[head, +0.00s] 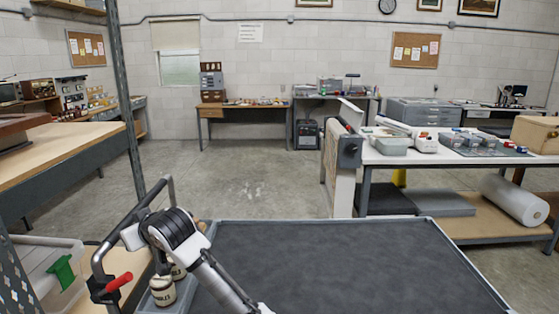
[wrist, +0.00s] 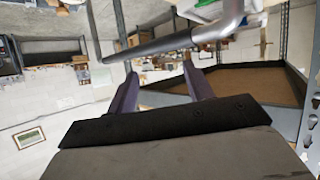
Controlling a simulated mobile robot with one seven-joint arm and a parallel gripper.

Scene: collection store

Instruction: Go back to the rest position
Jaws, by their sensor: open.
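My gripper (wrist: 160,68) shows in the wrist view, its two dark fingers apart with nothing between them. A grey bar (wrist: 180,42) crosses the picture close by the fingertips; I cannot tell whether they touch it. In the head view my arm is bent at the lower left, beside a cart's dark tray top (head: 335,262). My gripper cannot be made out in the head view.
A cart handle with a red grip (head: 118,283) and labelled jars (head: 163,291) are close to my arm. A bin (head: 45,268) is at lower left. A white-topped bench (head: 455,158) with trays stands at right, a wooden bench (head: 60,152) at left. The middle floor (head: 250,180) is clear.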

